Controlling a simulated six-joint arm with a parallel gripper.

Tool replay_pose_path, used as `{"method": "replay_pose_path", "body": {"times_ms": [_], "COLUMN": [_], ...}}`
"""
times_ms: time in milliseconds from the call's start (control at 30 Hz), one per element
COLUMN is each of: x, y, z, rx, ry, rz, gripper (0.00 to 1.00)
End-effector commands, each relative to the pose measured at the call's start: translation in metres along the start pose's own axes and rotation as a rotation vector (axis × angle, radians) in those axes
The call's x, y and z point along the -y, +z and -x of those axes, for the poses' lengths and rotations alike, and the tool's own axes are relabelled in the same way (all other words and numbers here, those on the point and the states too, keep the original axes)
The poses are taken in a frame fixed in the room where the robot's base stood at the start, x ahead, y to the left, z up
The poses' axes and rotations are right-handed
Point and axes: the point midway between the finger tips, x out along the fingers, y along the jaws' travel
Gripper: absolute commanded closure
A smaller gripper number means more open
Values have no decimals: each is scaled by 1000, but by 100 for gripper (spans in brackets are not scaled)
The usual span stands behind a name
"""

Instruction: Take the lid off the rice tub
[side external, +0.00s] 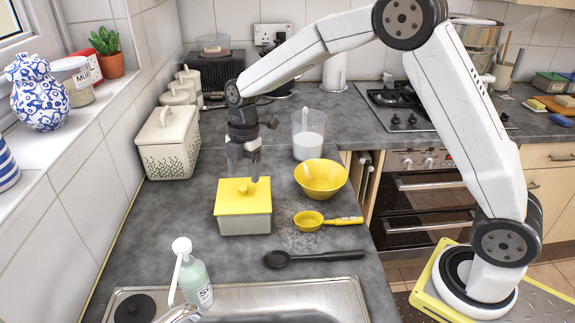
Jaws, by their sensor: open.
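The rice tub (244,224) is a grey box on the dark worktop, left of the yellow bowl. Its yellow lid (230,204) sits on top, with a small yellow knob (248,187) in the middle. My gripper (244,172) points down just above the lid, over the knob. Its fingers are apart, and the knob shows close below them. I cannot tell whether the fingertips are beside the knob or still above it. The tub's contents are hidden by the lid.
A yellow bowl (321,181), yellow scoop (308,221) and measuring jug (308,140) stand right of the tub. A black spoon (315,257), soap bottle (195,280) and sink (290,297) are in front. A cream bin (169,146) stands behind left. Worktop left of the tub is clear.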

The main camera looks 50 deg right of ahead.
Motion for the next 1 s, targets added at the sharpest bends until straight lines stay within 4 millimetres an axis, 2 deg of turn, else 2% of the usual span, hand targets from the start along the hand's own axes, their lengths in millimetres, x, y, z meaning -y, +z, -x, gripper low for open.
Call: {"method": "replay_pose_path", "body": {"times_ms": [200,400,900,933,1000], "x": [-2,-2,-2,-2,-2], "y": [-1,0,0,0,0], "z": [-27,-41,-41,-41,-41], "rx": [0,2,2,2,2], "ry": [-3,-1,1,1,1], "rz": [0,-1,-1,-1,-1], "gripper": [25,25,25,28,51]}}
